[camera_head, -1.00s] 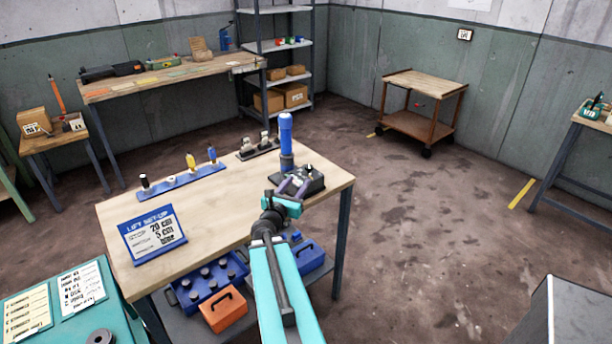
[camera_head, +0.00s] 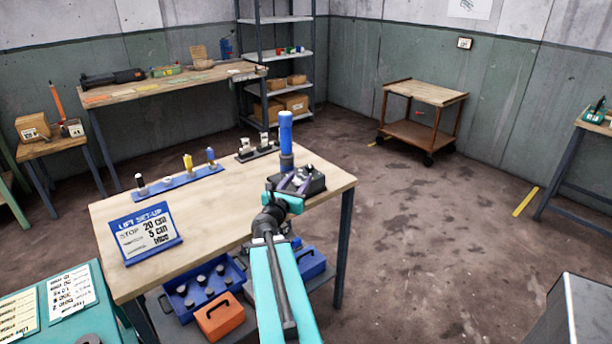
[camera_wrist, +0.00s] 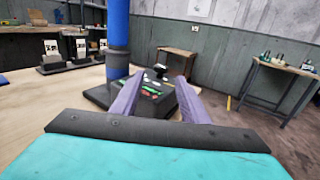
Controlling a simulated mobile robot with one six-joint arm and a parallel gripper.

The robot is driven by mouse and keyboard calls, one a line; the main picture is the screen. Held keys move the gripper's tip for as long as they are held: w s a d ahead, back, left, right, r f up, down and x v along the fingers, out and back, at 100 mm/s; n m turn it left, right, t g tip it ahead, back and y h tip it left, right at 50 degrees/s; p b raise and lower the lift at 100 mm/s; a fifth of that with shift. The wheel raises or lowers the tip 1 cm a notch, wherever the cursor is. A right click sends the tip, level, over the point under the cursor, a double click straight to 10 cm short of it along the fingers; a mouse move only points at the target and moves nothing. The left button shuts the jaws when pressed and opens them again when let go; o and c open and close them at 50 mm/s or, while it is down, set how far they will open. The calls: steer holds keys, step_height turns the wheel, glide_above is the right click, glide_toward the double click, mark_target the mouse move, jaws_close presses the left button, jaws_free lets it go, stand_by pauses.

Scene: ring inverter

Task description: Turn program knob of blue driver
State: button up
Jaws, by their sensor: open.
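The blue driver (camera_head: 286,133) stands upright at the right end of the wooden workbench, on a dark base unit (camera_head: 314,185). In the wrist view the blue column (camera_wrist: 117,40) rises left of my fingers. The dark base (camera_wrist: 102,95) carries a panel with green, red and white marks (camera_wrist: 150,90) and a black knob (camera_wrist: 160,71) on top, seen between and beyond my fingers. My gripper (camera_head: 292,180) is open and empty, its purple fingers (camera_wrist: 158,98) apart in front of the panel. Fingers partly hide the base; contact cannot be told.
A blue "LIFT SET-UP" sign (camera_head: 147,233) stands at the bench's front left. A blue rack (camera_head: 180,182) with several tools and a dark stand (camera_head: 257,151) sit along the back. Bare bench top (camera_head: 215,205) lies left of my arm. Bins (camera_head: 219,316) sit underneath.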

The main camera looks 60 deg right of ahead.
mark_target(307, 168)
steer(key=p+x, duration=0.1)
steer(key=x, duration=0.1)
steer(key=shift+d, duration=0.35)
steer(key=shift+p+x, duration=0.5)
steer(key=shift+x, duration=2.35)
steer(key=shift+c, duration=0.2)
steer(key=c, duration=0.9)
steer(key=shift+a, duration=0.2)
steer(key=shift+w+d+r, duration=0.1)
steer(key=shift+w+d, duration=0.05)
steer(key=shift+d, duration=0.05)
